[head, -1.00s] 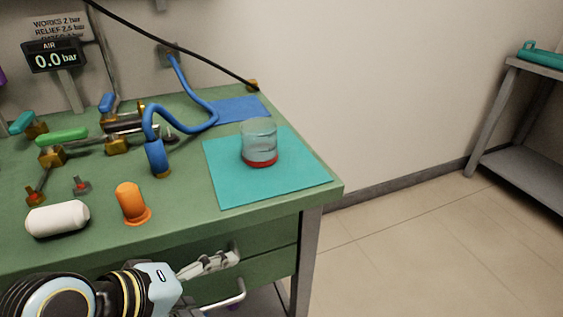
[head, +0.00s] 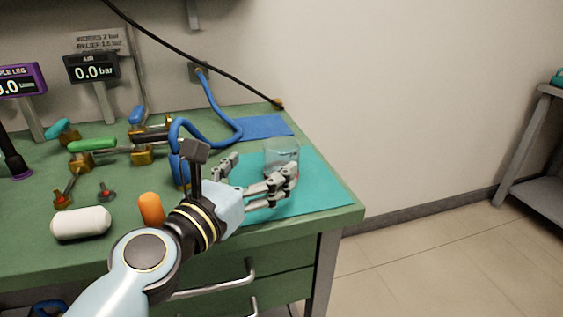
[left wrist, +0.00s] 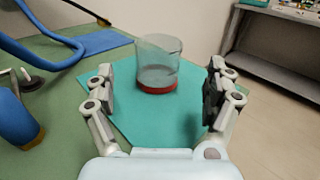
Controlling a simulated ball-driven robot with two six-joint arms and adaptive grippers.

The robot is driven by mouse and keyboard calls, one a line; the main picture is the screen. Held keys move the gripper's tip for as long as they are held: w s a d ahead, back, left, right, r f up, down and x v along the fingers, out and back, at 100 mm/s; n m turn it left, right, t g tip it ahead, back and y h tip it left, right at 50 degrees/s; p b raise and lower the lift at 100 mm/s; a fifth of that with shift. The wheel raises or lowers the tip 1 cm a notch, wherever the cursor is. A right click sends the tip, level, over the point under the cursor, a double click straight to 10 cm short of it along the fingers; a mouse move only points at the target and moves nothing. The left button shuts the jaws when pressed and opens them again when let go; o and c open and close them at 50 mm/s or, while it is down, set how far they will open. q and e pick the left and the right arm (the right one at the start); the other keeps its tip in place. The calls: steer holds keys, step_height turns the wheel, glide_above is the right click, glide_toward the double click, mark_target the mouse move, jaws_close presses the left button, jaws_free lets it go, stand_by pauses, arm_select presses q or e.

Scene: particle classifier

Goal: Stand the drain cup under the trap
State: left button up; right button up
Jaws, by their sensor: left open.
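The drain cup (head: 281,153) is a clear cup with a red base, standing upright on the teal mat (head: 325,191). It also shows in the left wrist view (left wrist: 158,62), ahead of my fingers and a little left of the middle between them. My left gripper (head: 258,173) is open, just short of the cup, its fingers partly hiding the cup in the head view. In the left wrist view the fingers (left wrist: 160,90) are wide apart and not touching the cup. I cannot tell for sure which fitting is the trap. My right gripper is not in view.
A blue hose (head: 212,137) curves behind my left gripper. Valves with green (head: 93,145) and blue handles lie at the left. A blue mat (head: 264,127) lies behind the cup.

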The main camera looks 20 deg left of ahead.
mark_target(273, 157)
arm_select(q)
steer(key=w, duration=0.4)
steer(key=w+d, duration=0.1)
steer(key=w, duration=0.2)
steer(key=shift+f, duration=0.25)
steer(key=shift+c, duration=0.2)
steer(key=c, duration=1.2)
steer(key=shift+r, duration=0.1)
